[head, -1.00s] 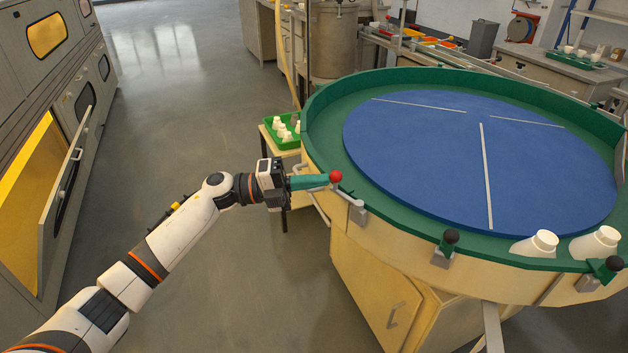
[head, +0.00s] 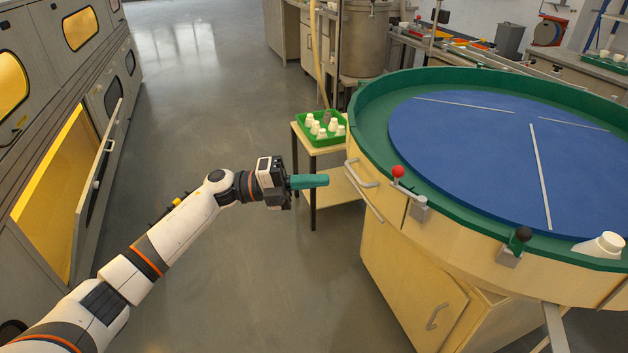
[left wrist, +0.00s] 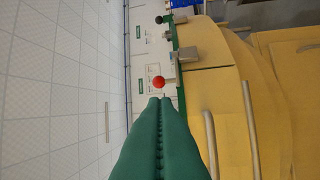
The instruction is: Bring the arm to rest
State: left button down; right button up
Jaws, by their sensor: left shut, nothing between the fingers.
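My left arm reaches in from the lower left of the head view, stretched out over the floor. Its gripper (head: 310,181) has teal fingers that are shut and empty, pointing right toward the round table. The shut fingers also fill the lower middle of the left wrist view (left wrist: 160,105). A red-knobbed lever (head: 398,171) on the table's rim stands to the right of the fingertips, with a gap between them. The red knob (left wrist: 158,82) appears just beyond the fingertips in the left wrist view. My right gripper is not in view.
The round table (head: 385,125) with a green rim and blue top fills the right. A small stand with a green tray (head: 343,137) of white bulbs is behind my gripper. At left, an oven door (head: 95,185) hangs open. The floor (head: 215,120) between is clear.

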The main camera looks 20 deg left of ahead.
pick_arm(q)
jog(key=shift+f, duration=0.1)
